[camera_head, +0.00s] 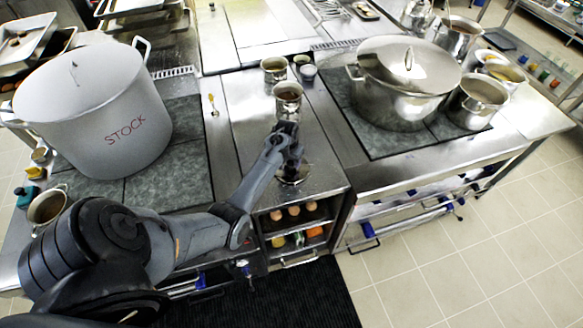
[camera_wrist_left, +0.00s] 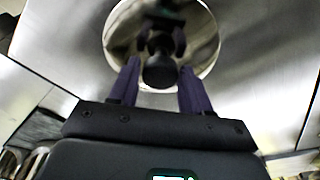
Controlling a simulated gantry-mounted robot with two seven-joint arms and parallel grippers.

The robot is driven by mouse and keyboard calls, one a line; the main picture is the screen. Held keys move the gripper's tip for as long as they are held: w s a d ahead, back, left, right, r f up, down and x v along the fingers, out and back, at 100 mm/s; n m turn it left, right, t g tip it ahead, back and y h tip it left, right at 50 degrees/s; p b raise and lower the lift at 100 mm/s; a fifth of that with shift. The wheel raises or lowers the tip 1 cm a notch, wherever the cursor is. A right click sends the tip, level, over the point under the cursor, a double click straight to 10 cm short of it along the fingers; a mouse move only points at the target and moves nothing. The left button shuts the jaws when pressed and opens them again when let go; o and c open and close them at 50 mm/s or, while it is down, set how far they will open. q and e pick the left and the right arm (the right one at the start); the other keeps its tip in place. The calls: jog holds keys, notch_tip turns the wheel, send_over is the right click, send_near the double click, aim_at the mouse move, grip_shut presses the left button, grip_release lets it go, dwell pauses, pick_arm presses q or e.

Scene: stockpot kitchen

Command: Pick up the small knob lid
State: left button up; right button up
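The small knob lid (camera_head: 293,176) is a shiny round metal disc lying on the steel counter near its front edge, partly hidden by my left gripper. In the left wrist view the lid (camera_wrist_left: 205,40) fills the top middle, with a dark round knob (camera_wrist_left: 160,73) and dark reflections on its surface. My left gripper (camera_head: 291,158) is over the lid. In the wrist view its two purplish fingers stand apart, one on each side of the knob, with a gap visible on both sides. The gripper is open and empty. My right gripper is not in view.
A metal pot (camera_head: 287,99) stands just behind the gripper, with smaller containers beyond. A large stockpot (camera_head: 95,115) is on the left and a lidded pot (camera_head: 395,105) on the right. Open shelves (camera_head: 296,222) lie below the counter edge.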

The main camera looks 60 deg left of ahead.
pick_arm(q)
grip_shut()
jog(key=shift+r, duration=0.2)
